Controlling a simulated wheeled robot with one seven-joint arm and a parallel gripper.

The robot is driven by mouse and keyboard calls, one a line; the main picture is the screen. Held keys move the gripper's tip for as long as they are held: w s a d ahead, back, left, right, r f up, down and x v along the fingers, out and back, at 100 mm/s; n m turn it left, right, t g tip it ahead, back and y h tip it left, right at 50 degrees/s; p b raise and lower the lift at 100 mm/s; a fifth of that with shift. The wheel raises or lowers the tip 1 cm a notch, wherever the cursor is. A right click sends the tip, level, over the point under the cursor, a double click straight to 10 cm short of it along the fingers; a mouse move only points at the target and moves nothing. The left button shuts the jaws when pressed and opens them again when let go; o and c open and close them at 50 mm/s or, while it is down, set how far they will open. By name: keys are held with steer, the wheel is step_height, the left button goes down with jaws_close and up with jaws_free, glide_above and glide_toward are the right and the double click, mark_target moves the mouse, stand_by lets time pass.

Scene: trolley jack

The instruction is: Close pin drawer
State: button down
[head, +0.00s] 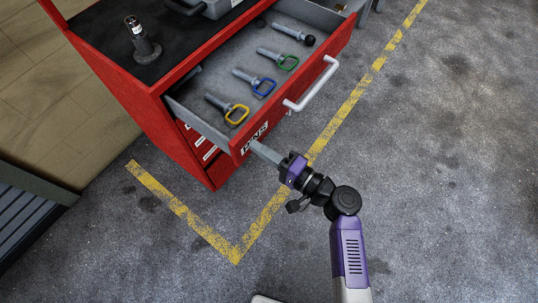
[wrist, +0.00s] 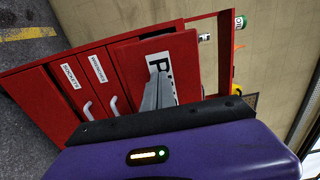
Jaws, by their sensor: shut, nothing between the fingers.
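The pin drawer (head: 225,130) is pulled out of the red cabinet (head: 130,95) in the head view. Its red front carries a white handle (head: 312,84) and a label partly hidden in the wrist view. Several pins lie inside, with yellow (head: 237,114), blue (head: 264,86), green (head: 288,62) and black ends. My gripper (head: 254,146) is shut and empty, its fingertips at the left end of the drawer front, by the label. In the wrist view the fingers (wrist: 158,90) overlap the drawer front (wrist: 185,60); I cannot tell whether they touch it.
Lower drawers labelled Sockets (wrist: 70,77) and Wrenches (wrist: 98,68) look closed. A dark metal post (head: 143,45) and a grey case (head: 215,8) stand on the cabinet top. A slatted grey object (head: 25,215) is at the left. The floor at right is clear.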

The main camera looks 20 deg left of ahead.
mark_target(193, 110)
steer(key=b+x, duration=0.4)
steer(key=x, duration=0.4)
steer(key=b+x, duration=0.5)
steer(key=x, duration=0.3)
steer(key=b+x, duration=0.5)
steer(key=x, duration=0.3)
steer(key=shift+a+f, duration=0.2)
steer(key=shift+f, duration=0.05)
steer(key=shift+w+a+b, duration=0.25)
steer(key=shift+a+b, duration=0.2)
steer(key=shift+a, duration=0.15)
steer(key=shift+a+r, duration=0.15)
steer(key=shift+r, duration=0.2)
steer(key=shift+a, duration=0.1)
